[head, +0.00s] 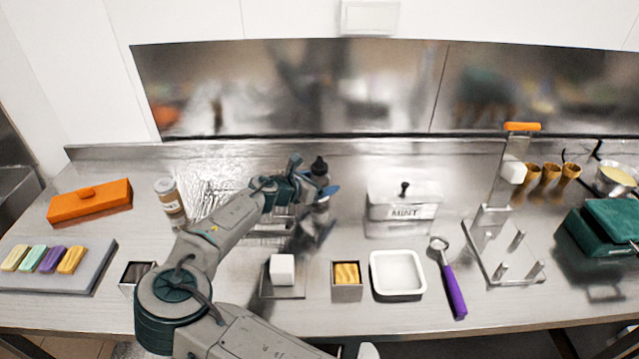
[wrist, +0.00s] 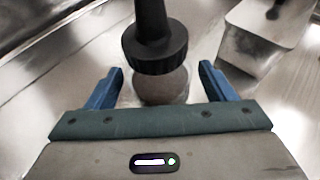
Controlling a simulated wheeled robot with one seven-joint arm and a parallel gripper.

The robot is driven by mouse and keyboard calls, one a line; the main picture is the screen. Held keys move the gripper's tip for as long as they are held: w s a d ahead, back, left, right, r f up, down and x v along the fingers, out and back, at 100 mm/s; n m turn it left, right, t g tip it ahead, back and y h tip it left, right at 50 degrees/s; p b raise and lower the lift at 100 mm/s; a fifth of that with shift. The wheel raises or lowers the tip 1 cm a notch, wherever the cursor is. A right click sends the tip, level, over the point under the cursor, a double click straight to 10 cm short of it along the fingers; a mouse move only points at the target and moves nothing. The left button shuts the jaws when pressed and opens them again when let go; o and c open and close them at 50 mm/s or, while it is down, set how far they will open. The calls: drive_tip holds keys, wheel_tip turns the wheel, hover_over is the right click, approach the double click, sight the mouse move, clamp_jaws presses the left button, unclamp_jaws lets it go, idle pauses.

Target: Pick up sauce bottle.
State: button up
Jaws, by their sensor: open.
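The sauce bottle (wrist: 155,50) has a black ribbed cap with a nozzle and a clear body with brownish contents. In the wrist view it stands between and just beyond the two blue fingers of my gripper (wrist: 162,86), which is open. No contact with the bottle shows. In the head view the bottle's black cap (head: 319,166) rises behind my gripper (head: 318,195) near the back of the counter. My arm and gripper hide most of the bottle's body there.
A metal MINT container (head: 403,203) stands to the right of the bottle. A jar (head: 170,196) and an orange box (head: 90,201) are at the left. A white cube (head: 282,268), a white dish (head: 398,272) and a purple-handled scoop (head: 453,290) lie nearer the front.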

sight(315, 172)
drive_tip(key=shift+w+d+f, duration=0.1)
drive_tip(key=shift+w+f, duration=0.05)
drive_tip(key=c, duration=1.1)
drive_tip(key=shift+o, duration=0.2)
drive_tip(key=shift+r, duration=0.55)
drive_tip(key=r+b, duration=0.1)
drive_tip(key=r, duration=0.2)
drive_tip(key=shift+s+r+b, duration=0.2)
drive_tip(key=shift+s+b, duration=0.2)
drive_tip(key=s+d+r+b, duration=0.2)
drive_tip(key=s+d+r, duration=0.2)
drive_tip(key=s, duration=0.6)
wheel_tip(315, 172, up, 3)
drive_tip(key=shift+s+f, duration=0.15)
drive_tip(key=shift+f, duration=0.05)
